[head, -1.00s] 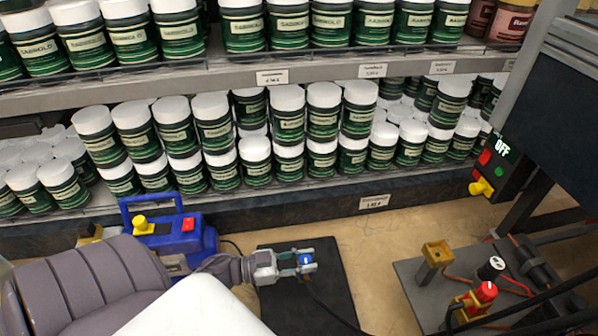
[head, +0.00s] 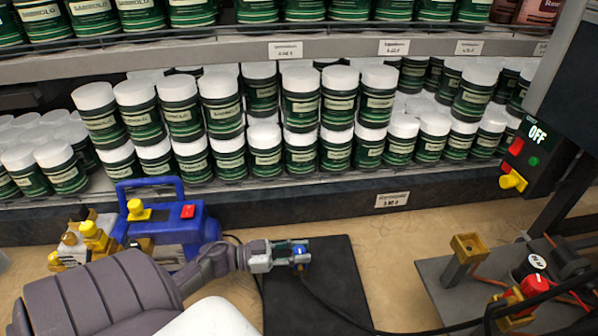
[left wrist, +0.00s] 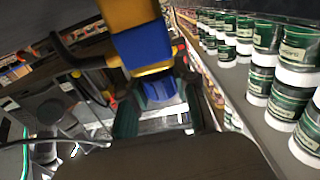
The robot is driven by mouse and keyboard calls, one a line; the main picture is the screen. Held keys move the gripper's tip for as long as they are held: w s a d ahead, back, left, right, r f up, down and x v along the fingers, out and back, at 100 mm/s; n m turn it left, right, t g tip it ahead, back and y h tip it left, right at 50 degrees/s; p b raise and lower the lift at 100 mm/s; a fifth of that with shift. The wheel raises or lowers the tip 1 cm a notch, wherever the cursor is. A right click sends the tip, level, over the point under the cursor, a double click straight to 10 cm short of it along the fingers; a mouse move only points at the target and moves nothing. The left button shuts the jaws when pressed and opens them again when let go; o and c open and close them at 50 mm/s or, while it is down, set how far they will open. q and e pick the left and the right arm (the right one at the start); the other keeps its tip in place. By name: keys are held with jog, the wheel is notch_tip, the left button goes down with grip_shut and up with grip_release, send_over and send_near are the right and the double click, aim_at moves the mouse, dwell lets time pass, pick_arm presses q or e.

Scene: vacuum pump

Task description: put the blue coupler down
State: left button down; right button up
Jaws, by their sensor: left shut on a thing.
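The blue coupler (head: 300,249) is small, with a white mark on top, and sits between the fingers of my left gripper (head: 303,257). The gripper is shut on it, over the upper part of a black mat (head: 337,285). A black hose runs from the coupler toward the lower right. I cannot tell whether the coupler touches the mat. In the left wrist view, blue material of the coupler (left wrist: 160,90) shows between the green-edged fingers. My right gripper is not in view.
A blue pump (head: 165,232) with yellow and red knobs stands left of the mat. A grey stand (head: 450,300) with fittings and the hose is at right. A control box marked OFF (head: 520,160) is above it. Shelves of green jars (head: 265,150) line the back.

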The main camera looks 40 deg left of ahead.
pick_arm(q)
jog(key=shift+r, duration=0.1)
jog(key=c, duration=0.9)
grip_release()
